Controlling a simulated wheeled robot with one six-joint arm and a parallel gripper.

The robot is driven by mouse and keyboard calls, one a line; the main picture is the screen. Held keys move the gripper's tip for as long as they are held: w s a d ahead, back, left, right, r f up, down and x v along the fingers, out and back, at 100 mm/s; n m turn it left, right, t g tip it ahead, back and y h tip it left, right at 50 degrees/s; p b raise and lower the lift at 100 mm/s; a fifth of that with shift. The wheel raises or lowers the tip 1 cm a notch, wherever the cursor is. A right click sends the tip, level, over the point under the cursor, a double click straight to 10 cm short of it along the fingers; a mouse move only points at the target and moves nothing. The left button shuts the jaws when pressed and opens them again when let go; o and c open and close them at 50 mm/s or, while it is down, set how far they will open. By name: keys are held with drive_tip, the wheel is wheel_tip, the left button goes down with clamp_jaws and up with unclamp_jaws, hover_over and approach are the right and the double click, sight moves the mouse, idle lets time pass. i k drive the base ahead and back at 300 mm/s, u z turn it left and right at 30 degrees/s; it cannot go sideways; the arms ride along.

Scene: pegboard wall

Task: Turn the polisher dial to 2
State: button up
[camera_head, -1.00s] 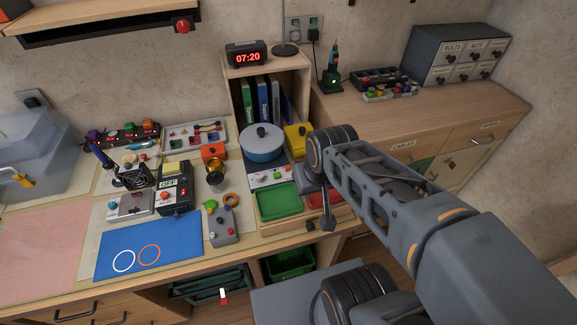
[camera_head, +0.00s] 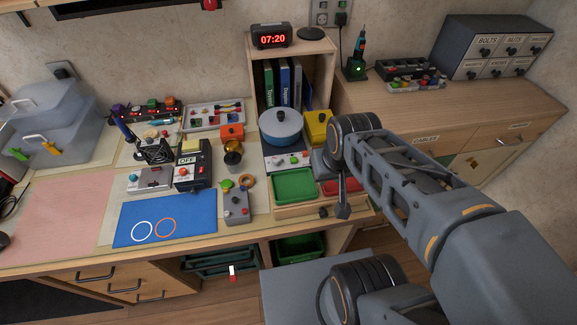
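No label I can read marks the polisher. A black box with an "OFF" sign (camera_head: 189,161) stands upright on the bench, left of centre. A small grey box with knobs (camera_head: 236,206) stands beside the blue mat. Dial markings are too small to read. My gripper (camera_head: 342,210) hangs down at the right end of the bench, beside the red tray and well right of these units. Its fingers are too small and dark to show whether they are open, and I see nothing held.
A blue mat (camera_head: 165,219) with two rings lies in front. A blue pot (camera_head: 281,125), a green tray (camera_head: 293,185) and a red tray (camera_head: 350,186) crowd the bench near my arm. A shelf with binders and a clock (camera_head: 272,35) stands behind. The pink mat (camera_head: 65,212) at left is clear.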

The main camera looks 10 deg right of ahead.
sight(276, 160)
drive_tip(key=k, duration=1)
drive_tip(key=u, duration=0.7)
drive_tip(key=i, duration=0.9)
drive_tip(key=z, duration=0.3)
